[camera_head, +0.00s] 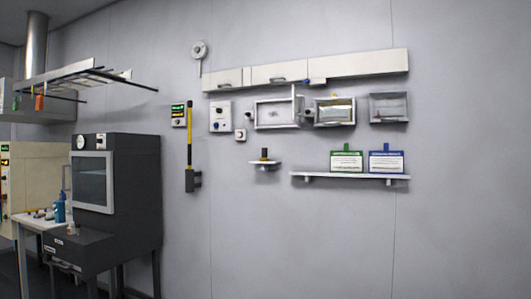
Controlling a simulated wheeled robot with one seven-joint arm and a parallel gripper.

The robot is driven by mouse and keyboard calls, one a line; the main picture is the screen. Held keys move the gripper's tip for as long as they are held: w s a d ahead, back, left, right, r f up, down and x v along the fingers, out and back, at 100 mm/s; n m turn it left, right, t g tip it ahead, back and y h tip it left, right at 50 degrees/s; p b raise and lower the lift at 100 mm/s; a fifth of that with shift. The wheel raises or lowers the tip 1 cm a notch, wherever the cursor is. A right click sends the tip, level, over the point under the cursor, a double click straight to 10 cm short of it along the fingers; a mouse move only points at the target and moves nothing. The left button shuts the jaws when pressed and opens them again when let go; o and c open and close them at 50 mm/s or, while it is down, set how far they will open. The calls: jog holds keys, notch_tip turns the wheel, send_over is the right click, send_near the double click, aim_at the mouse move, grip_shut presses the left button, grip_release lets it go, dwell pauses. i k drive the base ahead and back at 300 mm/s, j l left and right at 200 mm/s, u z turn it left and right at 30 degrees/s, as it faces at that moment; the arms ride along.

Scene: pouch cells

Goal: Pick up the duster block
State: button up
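I cannot clearly make out a duster block at this size. A small dark block with a brownish lower part (264,154) stands on a small white wall shelf (259,163); I cannot tell whether it is the duster block. My gripper is not in view, so its state and its distance from anything are not shown.
A longer wall shelf (310,175) holds a green-framed sign (346,162) and a blue-framed sign (386,162). A dark cabinet oven (130,185) and a white table (30,222) with bottles stand at left. The wall below the shelves is bare.

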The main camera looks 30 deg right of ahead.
aim_at(264, 150)
jog(key=i+j+z, duration=0.15)
jog(key=i+j, duration=0.95)
